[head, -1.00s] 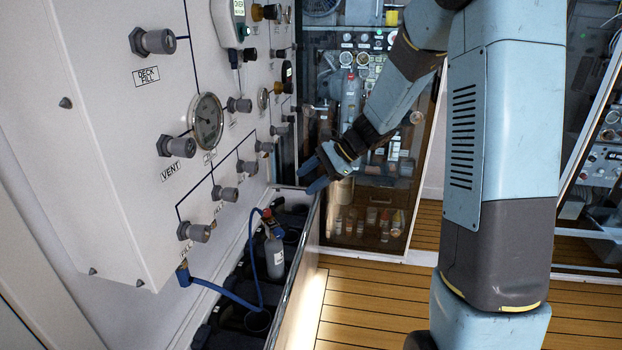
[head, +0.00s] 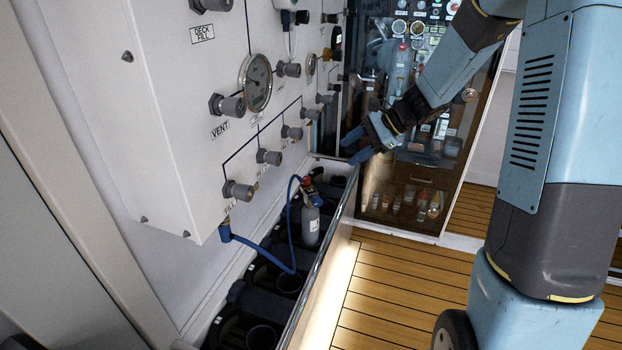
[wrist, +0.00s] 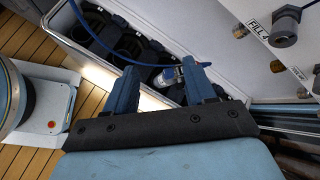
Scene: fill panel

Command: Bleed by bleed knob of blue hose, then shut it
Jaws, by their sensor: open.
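The blue hose (head: 290,235) runs from a fitting under the panel's lowest fill valve down into the trough and up to the top of a grey bottle (head: 310,222). A small red part and a blue fitting show at the bottle's top; I cannot make out which part is the bleed knob. My gripper (head: 356,145) is open and empty, above and beyond the bottle, apart from it. In the wrist view, the bottle (wrist: 168,77) shows between my open fingers (wrist: 158,68), farther down, with the blue hose (wrist: 100,52) to its left.
The white panel (head: 170,110) carries several grey valve knobs and a gauge (head: 257,82). Black bottle slots fill the trough, whose rail (head: 320,262) borders the wooden floor (head: 400,290). A glass-fronted cabinet (head: 420,180) stands behind my gripper.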

